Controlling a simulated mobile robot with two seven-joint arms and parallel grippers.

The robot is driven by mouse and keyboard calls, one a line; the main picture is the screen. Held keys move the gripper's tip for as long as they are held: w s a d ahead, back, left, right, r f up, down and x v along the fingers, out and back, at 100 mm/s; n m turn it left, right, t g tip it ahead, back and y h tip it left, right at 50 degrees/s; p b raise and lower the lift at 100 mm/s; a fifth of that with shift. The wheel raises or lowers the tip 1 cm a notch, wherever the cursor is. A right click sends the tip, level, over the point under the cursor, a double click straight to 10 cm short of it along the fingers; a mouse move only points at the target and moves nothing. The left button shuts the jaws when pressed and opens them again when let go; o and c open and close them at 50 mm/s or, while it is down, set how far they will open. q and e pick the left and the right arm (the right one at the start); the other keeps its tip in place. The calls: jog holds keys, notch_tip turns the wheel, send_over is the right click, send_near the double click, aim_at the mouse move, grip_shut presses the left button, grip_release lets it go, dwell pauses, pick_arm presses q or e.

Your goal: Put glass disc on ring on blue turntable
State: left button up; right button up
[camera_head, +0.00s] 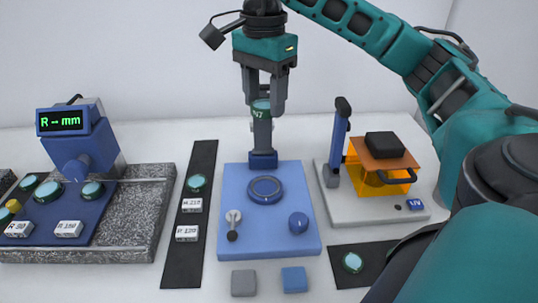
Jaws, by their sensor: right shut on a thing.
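My right gripper (265,97) points down from above, its fingers in front of the upper part of a grey column. It is shut on a small teal piece (261,104) that looks like a glass disc, partly hidden by the fingers. The piece is well above the blue turntable plate (242,177) and towards its back. On that plate lies a dark blue ring (265,189), with nothing seen on it. Other teal discs lie on the dark strip (196,183) and on the black mat (352,262). My left gripper is not in view.
The grey column (262,132) stands at the plate's back edge. A grey lever (233,222) and blue knob (298,222) rise from its front. An orange box device (382,165) stands right; a blue gauge (81,135) and granite slab (140,215) stand left.

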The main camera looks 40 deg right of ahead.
jog(key=b, duration=0.3)
send_near(265, 187)
jog(key=shift+s+f, duration=0.1)
jog(key=shift+f, duration=0.45)
notch_tip(265, 187, down, 5)
jog(key=shift+f+b, duration=0.15)
jog(key=shift+b, duration=0.15)
